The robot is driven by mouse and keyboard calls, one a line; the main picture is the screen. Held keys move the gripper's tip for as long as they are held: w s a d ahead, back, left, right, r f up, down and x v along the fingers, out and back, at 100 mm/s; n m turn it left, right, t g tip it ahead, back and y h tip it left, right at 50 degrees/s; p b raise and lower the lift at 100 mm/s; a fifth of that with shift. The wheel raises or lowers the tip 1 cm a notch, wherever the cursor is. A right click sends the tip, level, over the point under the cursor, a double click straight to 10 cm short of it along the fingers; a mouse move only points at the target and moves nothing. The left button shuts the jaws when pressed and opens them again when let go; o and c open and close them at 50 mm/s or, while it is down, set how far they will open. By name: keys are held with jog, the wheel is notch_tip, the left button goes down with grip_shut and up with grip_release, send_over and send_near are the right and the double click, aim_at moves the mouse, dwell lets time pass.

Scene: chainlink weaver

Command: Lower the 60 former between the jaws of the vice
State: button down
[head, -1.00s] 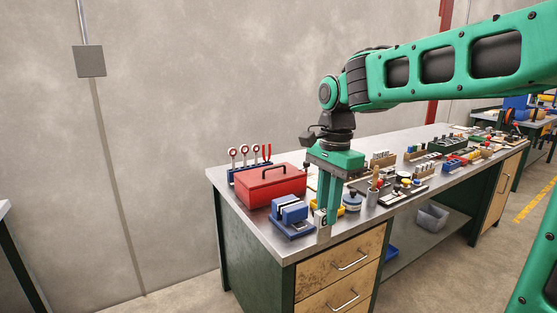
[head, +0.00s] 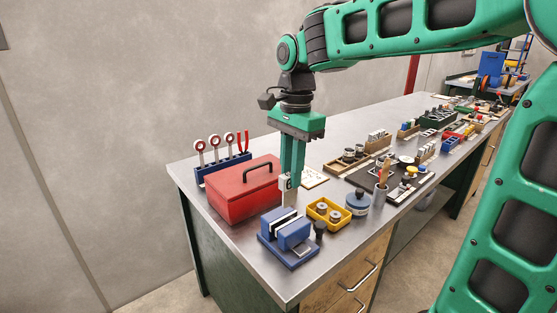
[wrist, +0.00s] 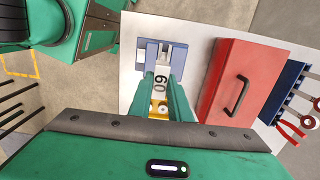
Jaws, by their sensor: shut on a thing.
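The 60 former (head: 288,193) is a pale block with a dark number on its label and a grey lower part. My gripper (head: 291,180) is shut on it, pointing down. The label reads 60 in the wrist view (wrist: 160,76). The blue vice (head: 288,237), with pale jaw faces, stands at the bench's near left corner. In the head view the former appears just behind the vice, apart from its jaws. In the wrist view the vice (wrist: 148,49) lies beyond the fingertips, partly covered by the former. The former's lower end is hard to make out.
A red toolbox (head: 240,190) stands left of my gripper. A yellow tray (head: 329,213) with round parts, a blue round tin (head: 358,202) and a small black-topped post (head: 320,229) are close on the right. Bare bench (head: 308,277) lies in front of the vice.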

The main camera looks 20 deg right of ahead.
aim_at(288, 200)
jog(key=shift+w+a+f, duration=0.1)
jog(key=shift+w, duration=0.35)
jog(key=shift+a+f, duration=0.1)
jog(key=shift+f, duration=4.25)
jog(key=c, duration=1.6)
grip_release()
jog(key=shift+o, duration=0.2)
jog(key=shift+r, duration=0.1)
